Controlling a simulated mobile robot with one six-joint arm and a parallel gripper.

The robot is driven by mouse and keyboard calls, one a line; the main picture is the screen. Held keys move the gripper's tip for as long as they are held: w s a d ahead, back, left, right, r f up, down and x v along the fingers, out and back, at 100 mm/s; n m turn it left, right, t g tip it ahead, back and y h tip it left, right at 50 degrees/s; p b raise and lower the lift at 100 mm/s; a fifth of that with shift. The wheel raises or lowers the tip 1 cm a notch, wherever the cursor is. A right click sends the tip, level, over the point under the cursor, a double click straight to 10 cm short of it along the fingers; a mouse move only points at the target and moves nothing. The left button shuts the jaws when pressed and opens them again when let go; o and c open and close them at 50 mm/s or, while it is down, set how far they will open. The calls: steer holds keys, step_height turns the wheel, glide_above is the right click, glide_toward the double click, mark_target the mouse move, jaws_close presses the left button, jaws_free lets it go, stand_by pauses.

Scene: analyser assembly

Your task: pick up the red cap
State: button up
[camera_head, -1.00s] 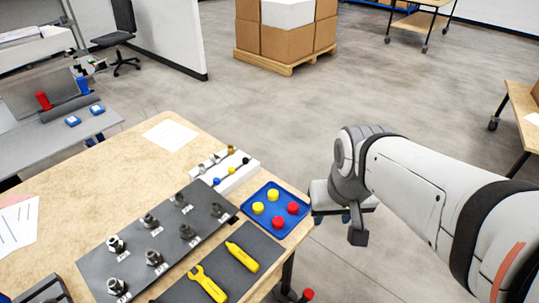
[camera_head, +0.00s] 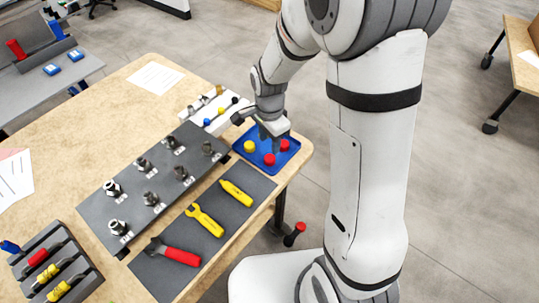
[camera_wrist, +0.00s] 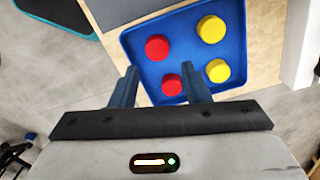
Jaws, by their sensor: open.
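Two red caps lie in a blue tray (camera_head: 290,158) at the right corner of the table. One red cap (camera_head: 269,159) is at the tray's front and the other red cap (camera_head: 284,145) is to its right. In the wrist view, one red cap (camera_wrist: 172,84) lies between the finger tips and the other red cap (camera_wrist: 158,48) lies beyond them. My gripper (camera_wrist: 160,82) is open, with its fingers over the tray's edge. In the head view my gripper (camera_head: 270,130) hangs over the tray and hides part of it. I cannot tell its exact height.
Two yellow caps share the tray; one yellow cap (camera_wrist: 218,71) is close beside a finger. A white rack (camera_head: 207,113) with fittings stands just left of the tray. A dark mat (camera_head: 225,211) with tools and a grey plate (camera_head: 130,190) with fittings lie nearby.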

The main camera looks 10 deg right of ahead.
mark_target(270, 158)
steer(key=f, duration=0.6)
steer(key=shift+s+f, duration=0.2)
steer(key=shift+f, duration=0.05)
steer(key=c, duration=0.7)
